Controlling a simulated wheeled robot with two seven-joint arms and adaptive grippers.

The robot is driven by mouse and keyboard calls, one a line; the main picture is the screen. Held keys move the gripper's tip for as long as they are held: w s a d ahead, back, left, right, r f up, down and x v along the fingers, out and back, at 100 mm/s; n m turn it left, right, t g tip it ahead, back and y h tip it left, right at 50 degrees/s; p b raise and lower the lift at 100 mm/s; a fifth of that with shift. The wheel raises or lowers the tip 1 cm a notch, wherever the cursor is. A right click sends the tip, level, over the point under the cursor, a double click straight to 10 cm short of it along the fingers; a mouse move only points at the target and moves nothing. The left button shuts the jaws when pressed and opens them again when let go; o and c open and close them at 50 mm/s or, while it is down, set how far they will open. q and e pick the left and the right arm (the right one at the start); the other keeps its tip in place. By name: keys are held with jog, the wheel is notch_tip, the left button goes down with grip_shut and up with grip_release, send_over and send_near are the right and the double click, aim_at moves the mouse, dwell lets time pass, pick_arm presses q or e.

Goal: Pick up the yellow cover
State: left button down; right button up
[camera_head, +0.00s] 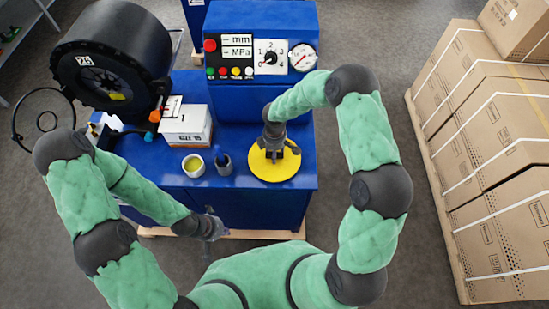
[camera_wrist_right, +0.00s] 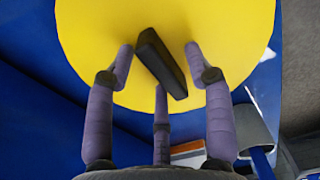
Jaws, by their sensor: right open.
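The yellow cover (camera_head: 268,173) is a round disc lying on the right part of the blue machine's top. It fills much of the right wrist view (camera_wrist_right: 235,35), with a black bar handle (camera_wrist_right: 163,65) across its middle. My right gripper (camera_head: 277,150) is over the cover. In the right wrist view my right gripper (camera_wrist_right: 158,60) has its three fingers spread around the handle, with gaps to it; whether a fingertip touches the disc I cannot tell. My left gripper (camera_head: 213,228) hangs low in front of the machine, away from the cover; its fingers are too small to read.
The blue machine (camera_head: 260,97) has a panel with buttons and gauges behind the cover. A yellow-topped cup (camera_head: 193,166), a grey cup (camera_head: 223,164) and a white box (camera_head: 187,126) stand left of it. A black reel (camera_head: 110,55) is far left; strapped cartons (camera_head: 490,150) stand right.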

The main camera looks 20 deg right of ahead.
jog(key=shift+f, duration=0.2)
jog(key=shift+r, duration=0.1)
grip_shut()
